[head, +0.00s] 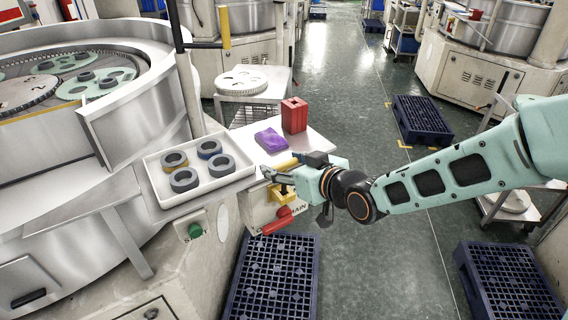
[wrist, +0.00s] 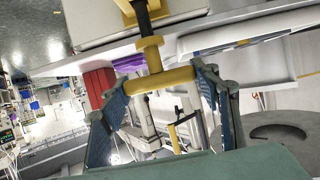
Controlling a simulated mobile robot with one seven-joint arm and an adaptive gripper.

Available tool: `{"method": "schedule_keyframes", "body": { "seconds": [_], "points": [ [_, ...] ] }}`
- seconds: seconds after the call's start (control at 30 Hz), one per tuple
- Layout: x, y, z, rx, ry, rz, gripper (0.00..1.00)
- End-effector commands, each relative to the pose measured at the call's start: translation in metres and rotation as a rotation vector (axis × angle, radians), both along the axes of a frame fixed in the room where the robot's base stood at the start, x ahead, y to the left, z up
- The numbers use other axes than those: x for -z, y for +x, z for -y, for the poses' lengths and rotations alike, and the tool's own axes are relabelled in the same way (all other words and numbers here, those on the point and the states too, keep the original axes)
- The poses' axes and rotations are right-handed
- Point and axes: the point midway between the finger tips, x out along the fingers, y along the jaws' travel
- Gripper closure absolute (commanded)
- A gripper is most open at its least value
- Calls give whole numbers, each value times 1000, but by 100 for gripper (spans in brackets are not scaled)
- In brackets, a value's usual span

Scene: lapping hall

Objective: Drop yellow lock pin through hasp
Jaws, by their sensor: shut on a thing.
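The yellow lock pin (wrist: 158,79) has a crossbar handle, a collar and a dark shaft. My gripper (wrist: 160,84) is shut on the crossbar, one finger at each end. In the head view my gripper (head: 279,172) is over the front edge of the white cabinet top, with part of the yellow pin (head: 286,164) showing beside it. The yellow hasp (head: 281,194) is on the cabinet front, just below. In the wrist view the shaft reaches the yellow hasp (wrist: 128,10); the picture cuts off there, so I cannot tell how deep it sits.
A red handle (head: 278,221) is below the hasp. A red block (head: 294,115) and a purple item (head: 270,140) sit on the cabinet top behind my gripper. A white tray (head: 158,190) with several dark rings is at left. A blue pallet (head: 272,285) lies on the floor below.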

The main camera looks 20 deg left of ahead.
Motion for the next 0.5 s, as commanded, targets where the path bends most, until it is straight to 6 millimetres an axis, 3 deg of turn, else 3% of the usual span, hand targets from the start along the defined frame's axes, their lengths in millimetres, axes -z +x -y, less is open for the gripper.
{"method": "schedule_keyframes", "body": {
  "seconds": [0.5],
  "points": [
    [14, 0, 0, 0, 1, 1, 71]
  ]
}}
